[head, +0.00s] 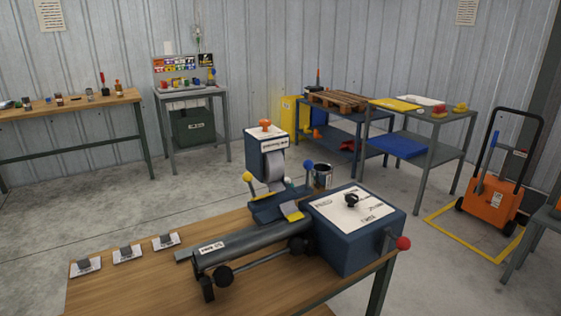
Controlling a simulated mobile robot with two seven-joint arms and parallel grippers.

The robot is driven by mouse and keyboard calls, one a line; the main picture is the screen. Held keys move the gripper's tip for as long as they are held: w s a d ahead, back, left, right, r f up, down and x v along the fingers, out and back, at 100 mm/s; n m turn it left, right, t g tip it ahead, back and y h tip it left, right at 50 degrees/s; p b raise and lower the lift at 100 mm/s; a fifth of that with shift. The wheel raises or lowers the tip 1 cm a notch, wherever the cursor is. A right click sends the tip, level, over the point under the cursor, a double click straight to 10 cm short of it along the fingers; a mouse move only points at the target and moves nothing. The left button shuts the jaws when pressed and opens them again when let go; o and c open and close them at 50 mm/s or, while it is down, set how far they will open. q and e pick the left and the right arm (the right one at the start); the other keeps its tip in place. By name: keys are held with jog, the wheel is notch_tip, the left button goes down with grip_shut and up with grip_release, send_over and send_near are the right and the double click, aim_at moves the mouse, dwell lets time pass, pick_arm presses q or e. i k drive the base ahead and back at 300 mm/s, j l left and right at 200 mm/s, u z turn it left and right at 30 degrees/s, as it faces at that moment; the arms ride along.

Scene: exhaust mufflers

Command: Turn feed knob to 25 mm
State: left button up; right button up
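A blue machine box (350,245) sits at the right end of the near wooden workbench. Its white top panel (335,213) carries small dark lettering that I cannot read surely. A black knob (351,200) stands on this panel, and its exact setting is too small to read. A red-tipped lever (402,243) sticks out at the box's right side. An upright blue housing (266,143) with an orange knob (265,124) on top stands behind the box, to the left. Neither of my grippers is in view.
The near workbench (130,290) holds a long dark tube (235,240) and several small labelled pieces (127,252). A metal can (322,175) stands behind the box. Shelved tables (425,150) and an orange cart (492,198) are farther back. The floor between is mostly clear.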

aim_at(352, 198)
jog(key=i+l+z, duration=0.25)
jog(key=l+z, duration=0.15)
jog(key=l, duration=0.15)
jog(key=i+l+z, duration=1.2)
jog(key=i+u, duration=0.3)
jog(key=i, duration=0.15)
jog(key=i+l+u, duration=0.15)
jog(key=i+u, duration=0.3)
jog(key=u, duration=0.3)
jog(key=i+u, duration=0.2)
jog(key=u, duration=0.3)
jog(key=i+l+u, duration=0.1)
jog(key=u, duration=0.35)
jog(key=i+l+u, duration=0.15)
jog(key=u, duration=0.35)
jog(key=i+l+u, duration=0.1)
jog(key=l+u, duration=0.15)
jog(key=u, duration=0.2)
jog(key=i+l+u, duration=0.1)
jog(key=u, duration=0.25)
jog(key=i+l+u, duration=0.1)
jog(key=u, duration=0.25)
jog(key=l+u, duration=0.15)
jog(key=u, duration=0.2)
jog(key=i+l+u, duration=0.15)
jog(key=l+u, duration=0.2)
jog(key=i+l+u, duration=0.1)
jog(key=l+u, duration=0.25)
